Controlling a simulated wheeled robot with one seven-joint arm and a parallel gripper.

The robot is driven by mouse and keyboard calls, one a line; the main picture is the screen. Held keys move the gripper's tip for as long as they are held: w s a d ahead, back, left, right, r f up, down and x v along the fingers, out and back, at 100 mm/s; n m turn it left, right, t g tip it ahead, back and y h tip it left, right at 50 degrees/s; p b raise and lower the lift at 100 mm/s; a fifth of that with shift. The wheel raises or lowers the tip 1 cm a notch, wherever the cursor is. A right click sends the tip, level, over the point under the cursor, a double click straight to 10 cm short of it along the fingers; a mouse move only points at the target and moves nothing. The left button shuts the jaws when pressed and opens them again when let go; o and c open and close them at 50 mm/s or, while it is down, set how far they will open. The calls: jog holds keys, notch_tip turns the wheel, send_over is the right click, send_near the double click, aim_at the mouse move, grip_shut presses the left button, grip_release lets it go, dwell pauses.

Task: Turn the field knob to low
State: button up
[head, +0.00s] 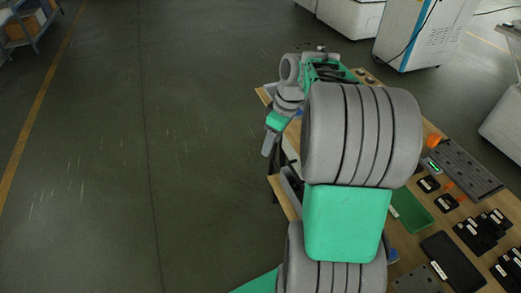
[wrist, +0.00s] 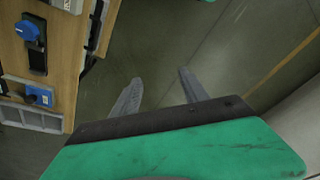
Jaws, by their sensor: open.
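No knob that I can identify for certain as the field knob shows in either view. In the wrist view, a blue knob-like part (wrist: 28,30) sits by a black slot on a wooden surface at the upper left, and a second blue part (wrist: 40,96) lies lower down; I cannot read any markings. My gripper (wrist: 160,76) is open and empty, its two grey fingers apart over bare floor, to the right of the blue parts and touching nothing. In the head view my gripper (head: 268,147) hangs past the table's left edge; my arm hides much of the table.
The wooden table (head: 432,130) holds a green tray (head: 411,213), a dark perforated plate (head: 466,168), orange parts and several black blocks at the right. White machines (head: 415,35) stand at the back right. A shelf (head: 30,22) is far left. The floor left of the table is clear.

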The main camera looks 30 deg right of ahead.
jog(key=shift+m, duration=0.7)
jog(key=a, duration=0.1)
jog(key=s+a, duration=0.1)
jog(key=a, duration=0.2)
jog(key=shift+s+a+r, duration=0.2)
jog(key=shift+a+r, duration=0.05)
jog(key=shift+a, duration=0.1)
